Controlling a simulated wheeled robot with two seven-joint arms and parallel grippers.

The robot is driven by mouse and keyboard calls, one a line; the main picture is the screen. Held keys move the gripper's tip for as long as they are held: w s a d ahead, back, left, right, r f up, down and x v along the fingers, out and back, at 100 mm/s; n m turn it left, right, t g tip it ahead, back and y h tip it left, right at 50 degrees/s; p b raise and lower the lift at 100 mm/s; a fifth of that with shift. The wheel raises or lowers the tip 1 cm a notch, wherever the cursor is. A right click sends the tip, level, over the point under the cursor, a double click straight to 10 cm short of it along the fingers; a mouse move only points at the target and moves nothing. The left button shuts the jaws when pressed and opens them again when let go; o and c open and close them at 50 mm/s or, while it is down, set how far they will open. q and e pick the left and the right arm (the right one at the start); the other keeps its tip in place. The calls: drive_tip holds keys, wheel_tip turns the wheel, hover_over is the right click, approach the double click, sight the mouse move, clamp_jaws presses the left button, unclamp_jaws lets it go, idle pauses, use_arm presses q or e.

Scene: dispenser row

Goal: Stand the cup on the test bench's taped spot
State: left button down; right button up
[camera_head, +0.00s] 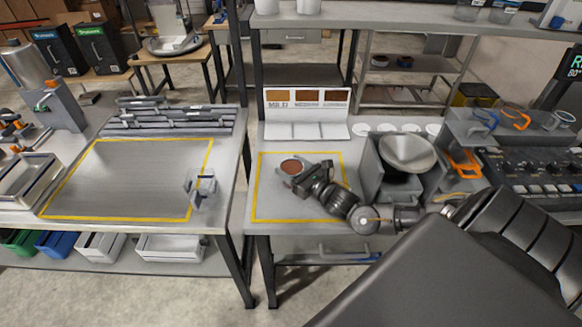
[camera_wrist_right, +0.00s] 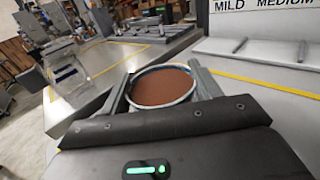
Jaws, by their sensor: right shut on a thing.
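A round cup (camera_head: 291,166) filled with something brown is in my right gripper (camera_head: 297,174), over the yellow-taped area (camera_head: 257,196) of the right-hand bench. In the right wrist view the cup (camera_wrist_right: 162,86) is upright between the two fingers, which are shut on its sides. The gripper hides much of the cup's near side. I cannot tell whether its base touches the bench or is slightly above it. My left gripper is not in view.
A sign board with brown swatches (camera_head: 306,101) stands behind the taped area. A machine with a metal bowl (camera_head: 407,153) is to its right. A clear stand (camera_head: 201,186) is on the left bench, across a gap. The taped area's left part is bare.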

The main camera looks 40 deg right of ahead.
drive_tip(key=o, duration=1.1)
drive_tip(key=shift+r, duration=0.15)
drive_tip(key=shift+s, duration=0.3)
drive_tip(key=s, duration=0.3)
drive_tip(key=s+d+b, duration=0.1)
drive_tip(key=s, duration=0.3)
drive_tip(key=s+b, duration=0.1)
drive_tip(key=s, duration=0.2)
drive_tip(key=shift+s+d, duration=0.3)
drive_tip(key=shift+s, duration=0.35)
